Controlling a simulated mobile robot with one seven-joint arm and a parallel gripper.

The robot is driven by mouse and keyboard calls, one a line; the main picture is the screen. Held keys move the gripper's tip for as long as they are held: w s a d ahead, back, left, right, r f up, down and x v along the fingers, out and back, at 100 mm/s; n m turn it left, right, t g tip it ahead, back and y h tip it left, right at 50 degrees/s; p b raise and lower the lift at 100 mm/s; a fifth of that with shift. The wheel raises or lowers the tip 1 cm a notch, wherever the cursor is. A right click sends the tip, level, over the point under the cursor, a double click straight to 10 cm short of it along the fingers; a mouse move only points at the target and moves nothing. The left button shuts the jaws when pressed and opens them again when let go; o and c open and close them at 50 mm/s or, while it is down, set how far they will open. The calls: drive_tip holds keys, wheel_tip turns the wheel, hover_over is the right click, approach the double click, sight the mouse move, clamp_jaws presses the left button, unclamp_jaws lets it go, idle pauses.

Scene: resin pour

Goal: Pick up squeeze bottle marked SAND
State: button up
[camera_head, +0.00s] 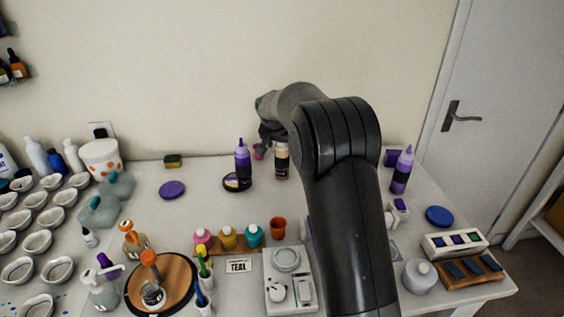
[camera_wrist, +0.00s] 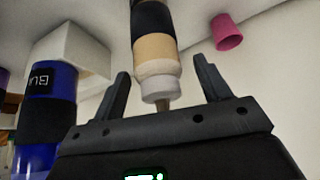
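A tan squeeze bottle (camera_head: 282,160) with a dark label band stands near the back of the table, just below my gripper in the head view. It also shows in the wrist view (camera_wrist: 155,48), its pale cap and nozzle pointing toward the gripper's palm. I cannot read its label there, so the word SAND is not visible. My gripper (camera_wrist: 162,72) is open, with one finger on each side of the bottle's upper end in the picture and visible gaps on both sides. In the head view my gripper (camera_head: 268,136) is partly hidden by my own arm.
A blue bottle (camera_wrist: 47,115) with a dark label and a white block (camera_wrist: 78,48) are at the left of the wrist view. A pink cup (camera_wrist: 227,32) is at its right. A purple bottle (camera_head: 243,165) stands left of the tan one. The back wall is close behind.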

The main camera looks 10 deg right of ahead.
drive_tip(key=c, duration=1.5)
